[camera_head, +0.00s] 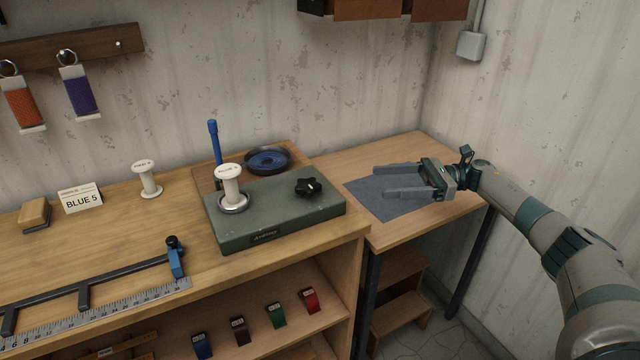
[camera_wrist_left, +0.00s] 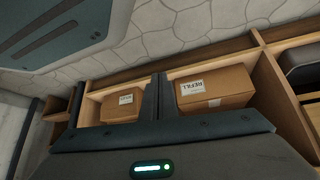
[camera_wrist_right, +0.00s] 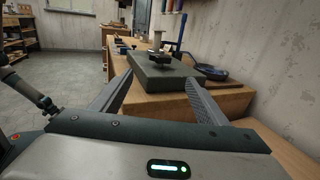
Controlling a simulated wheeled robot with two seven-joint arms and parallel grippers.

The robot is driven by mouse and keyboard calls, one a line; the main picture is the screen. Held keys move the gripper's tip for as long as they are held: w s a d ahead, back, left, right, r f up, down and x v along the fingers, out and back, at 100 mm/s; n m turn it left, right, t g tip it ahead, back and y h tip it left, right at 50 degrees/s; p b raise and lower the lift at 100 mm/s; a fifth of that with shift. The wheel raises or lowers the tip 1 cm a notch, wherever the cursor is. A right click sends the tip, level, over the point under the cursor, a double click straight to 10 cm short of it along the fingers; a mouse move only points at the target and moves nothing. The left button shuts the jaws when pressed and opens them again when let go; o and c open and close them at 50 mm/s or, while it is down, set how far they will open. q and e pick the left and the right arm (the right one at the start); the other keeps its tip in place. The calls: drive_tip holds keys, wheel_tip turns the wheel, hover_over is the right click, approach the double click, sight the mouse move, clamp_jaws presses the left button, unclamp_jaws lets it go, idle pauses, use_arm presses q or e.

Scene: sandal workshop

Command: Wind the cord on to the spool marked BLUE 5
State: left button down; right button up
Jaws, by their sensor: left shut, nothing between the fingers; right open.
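A white spool (camera_head: 231,187) stands upright on the round seat of the green winder (camera_head: 290,217); its core looks bare, and I cannot read its top marking. A black knob (camera_head: 308,187) sits on the winder's right. Blue cord lies in a dark dish (camera_head: 267,160) behind the winder, by a blue upright post (camera_head: 215,150). A second white spool (camera_head: 147,180) stands left, near a card reading BLUE 5 (camera_head: 80,198). My right gripper (camera_head: 381,181) is open and empty above a grey mat (camera_head: 363,198), right of the winder. My left gripper (camera_wrist_left: 157,77) is shut and empty, facing shelves.
A ruler rail with a blue stop (camera_head: 176,262) lies at the bench's front left. A wooden block (camera_head: 35,214) is at the far left. Orange and purple wound cords (camera_head: 80,92) hang on the wall. Boxes marked REFILL (camera_wrist_left: 212,88) sit in the shelves.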

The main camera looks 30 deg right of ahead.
drive_tip(key=p, duration=0.4)
approach(321, 185)
drive_tip(key=shift+w+a+f, duration=0.1)
drive_tip(key=shift+w+a, duration=0.35)
drive_tip(key=shift+w, duration=0.1)
drive_tip(key=p+x, duration=0.3)
drive_tip(key=x, duration=0.5)
drive_tip(key=shift+a+p, duration=0.15)
drive_tip(key=shift+p, duration=0.15)
drive_tip(key=shift+w+a+f, duration=0.15)
drive_tip(key=shift+w+a, duration=0.05)
drive_tip(key=shift+a, duration=0.15)
use_arm(q)
drive_tip(key=s+a+f+g, duration=0.2)
drive_tip(key=s+a+g, duration=0.1)
drive_tip(key=s, duration=0.8)
drive_tip(key=s+a+f+g+y, duration=0.1)
drive_tip(key=s+a, duration=0.4)
drive_tip(key=s, duration=0.6)
drive_tip(key=shift+a+f+g+y, duration=0.15)
drive_tip(key=shift+f+g+y, duration=0.25)
drive_tip(key=shift+g, duration=0.5)
use_arm(e)
drive_tip(key=c, duration=1)
